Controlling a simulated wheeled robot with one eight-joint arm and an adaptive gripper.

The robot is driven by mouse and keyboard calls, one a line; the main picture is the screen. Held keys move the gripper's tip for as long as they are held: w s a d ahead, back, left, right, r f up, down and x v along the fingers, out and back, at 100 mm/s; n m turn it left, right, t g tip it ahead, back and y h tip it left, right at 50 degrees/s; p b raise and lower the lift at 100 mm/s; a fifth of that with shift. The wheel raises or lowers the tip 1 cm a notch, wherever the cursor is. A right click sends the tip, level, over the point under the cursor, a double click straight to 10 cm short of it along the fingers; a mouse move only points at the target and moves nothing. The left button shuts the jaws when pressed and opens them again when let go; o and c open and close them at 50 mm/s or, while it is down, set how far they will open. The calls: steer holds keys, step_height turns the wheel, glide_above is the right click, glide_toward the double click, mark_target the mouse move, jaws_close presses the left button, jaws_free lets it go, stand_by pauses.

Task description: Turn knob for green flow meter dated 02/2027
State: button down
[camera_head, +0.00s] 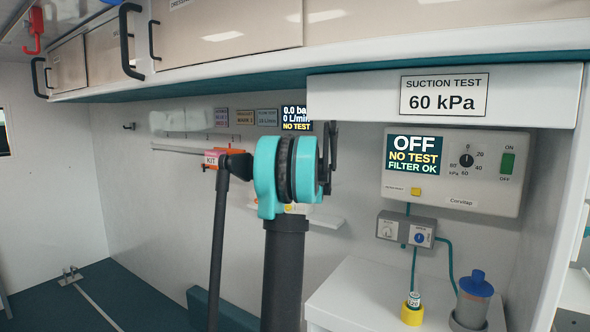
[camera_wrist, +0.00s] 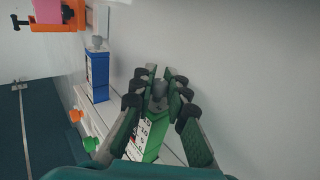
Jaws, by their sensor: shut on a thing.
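In the wrist view, a green flow meter (camera_wrist: 154,148) with a white label lies between my gripper's fingers. The label's date is too small and partly covered to read. My gripper (camera_wrist: 160,88) is closed around the grey knob (camera_wrist: 160,89) at the meter's end, with dark finger pads on either side. A blue flow meter (camera_wrist: 97,74) with a grey knob stands to the left, clear of the fingers. In the head view my arm hides the gripper and the meters.
A green round fitting (camera_wrist: 91,144) and an orange one (camera_wrist: 77,116) are at lower left in the wrist view. An orange device (camera_wrist: 60,20) is above. In the head view, a display (camera_head: 296,118) reads NO TEST, and a suction unit (camera_head: 455,180) is at right.

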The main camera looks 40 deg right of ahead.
steer(key=n+y, duration=0.2)
steer(key=y, duration=0.1)
steer(key=n+t+y, duration=0.1)
steer(key=n+y, duration=0.1)
steer(key=y, duration=0.1)
steer(key=shift+d+y, duration=0.15)
steer(key=shift+y, duration=0.25)
steer(key=shift+n+g+y, duration=0.6)
steer(key=shift+n+y, duration=1.5)
steer(key=shift+y, duration=1.1)
steer(key=c, duration=1.5)
jaws_free()
steer(key=shift+v, duration=3.7)
